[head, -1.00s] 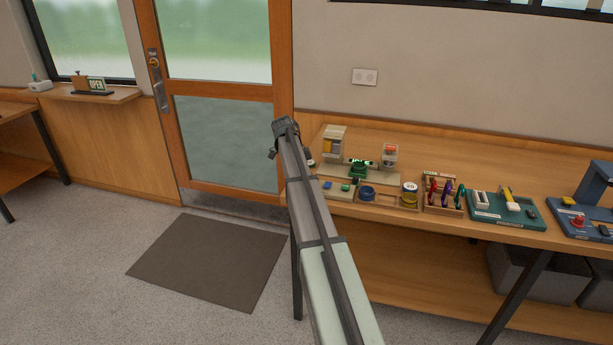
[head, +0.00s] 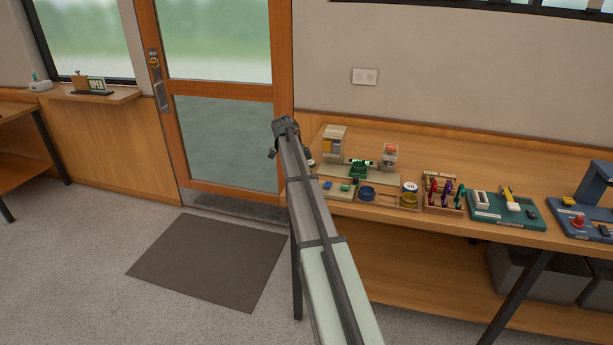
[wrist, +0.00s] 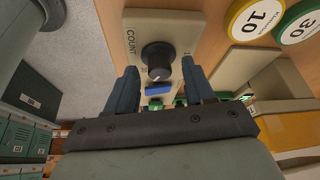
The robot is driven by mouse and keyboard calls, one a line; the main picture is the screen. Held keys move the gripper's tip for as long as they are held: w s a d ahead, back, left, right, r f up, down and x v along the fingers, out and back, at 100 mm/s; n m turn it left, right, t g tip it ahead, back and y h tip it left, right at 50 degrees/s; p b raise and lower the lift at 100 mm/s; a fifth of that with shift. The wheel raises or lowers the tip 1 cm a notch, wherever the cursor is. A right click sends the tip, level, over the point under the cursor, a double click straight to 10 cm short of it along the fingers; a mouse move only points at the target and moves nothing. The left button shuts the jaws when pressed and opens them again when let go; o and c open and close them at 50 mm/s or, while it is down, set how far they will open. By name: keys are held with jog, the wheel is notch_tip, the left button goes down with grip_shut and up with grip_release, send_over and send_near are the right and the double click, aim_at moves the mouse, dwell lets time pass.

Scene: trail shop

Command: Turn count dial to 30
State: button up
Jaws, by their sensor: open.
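In the wrist view the count dial (wrist: 157,57) is a round black knob with a pale mark on its near side. It stands on a beige panel (wrist: 182,18) lettered COUNT. Small numbers around the knob are too small or covered to read surely. My gripper (wrist: 159,68) is open, with one dark blue finger on each side of the knob's near part. I cannot tell whether either finger touches it. A blue button (wrist: 158,88) shows between the fingers. In the head view my arm hides the gripper and the dial.
A yellow disc marked 10 (wrist: 262,18) and a green disc (wrist: 300,22) lie right of the panel in the wrist view. The bench (head: 450,150) also carries a rack of coloured clips (head: 443,193) and a green board (head: 506,209). A door stands at the left.

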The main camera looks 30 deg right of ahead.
jog(key=v, duration=1.3)
jog(key=shift+r, duration=0.35)
jog(key=shift+w+a, duration=0.1)
jog(key=s+a+f+n+t+y, duration=0.1)
jog(key=s+a+f+n, duration=0.45)
jog(key=f, duration=0.55)
jog(key=s+a+f+n+y, duration=0.1)
jog(key=s+a+f+n, duration=0.5)
jog(key=f, duration=0.4)
jog(key=s+a+f+n+t, duration=0.1)
jog(key=s+a+f+n, duration=0.45)
jog(key=a+f, duration=0.4)
jog(key=s+a+f+n+y, duration=0.1)
jog(key=s+a+f+n, duration=0.3)
jog(key=s, duration=0.4)
jog(key=s+a+f+n+y, duration=0.1)
jog(key=s+a+f+n, duration=0.15)
jog(key=s+f, duration=0.4)
jog(key=s+f+g, duration=0.3)
jog(key=s+f, duration=0.7)
jog(key=s, duration=0.4)
jog(key=s+f+g, duration=0.3)
jog(key=s+f, duration=0.7)
jog(key=s, duration=0.5)
jog(key=shift+s+d+g, duration=0.25)
jog(key=shift+s+g, duration=0.05)
